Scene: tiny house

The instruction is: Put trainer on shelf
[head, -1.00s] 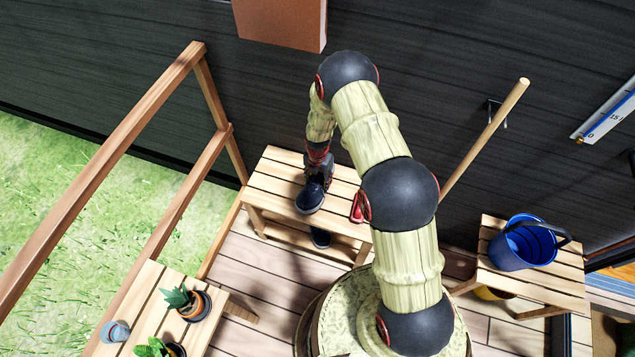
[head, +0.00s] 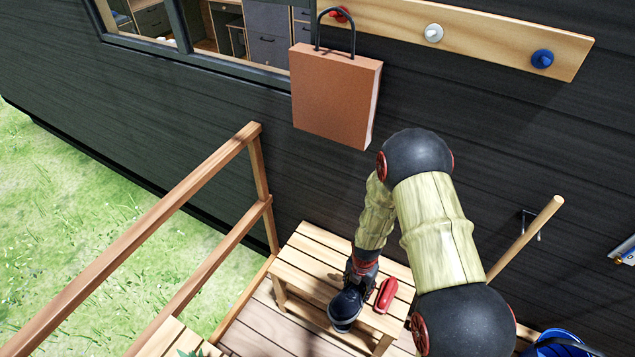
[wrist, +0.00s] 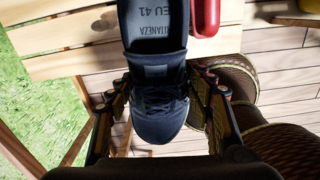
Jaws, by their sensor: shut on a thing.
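The trainer (head: 345,308), a dark navy shoe, is in my gripper (head: 358,282) at the front edge of a slatted wooden bench (head: 318,250). In the wrist view the trainer (wrist: 158,118) is seen from above, with its toe toward me and "EU 41" on its insole. My gripper (wrist: 160,92) has one finger on each side of it and is shut on it. The toe juts past the bench's front edge. I cannot tell whether the sole touches the bench. The space under the bench top is mostly hidden.
A red object (head: 386,294) lies on the bench just right of the trainer. A wooden railing (head: 190,185) stands to the left. A brown bag (head: 335,95) hangs on the dark wall, and a wooden pole (head: 525,235) leans at right. A blue bucket (head: 560,345) is at lower right.

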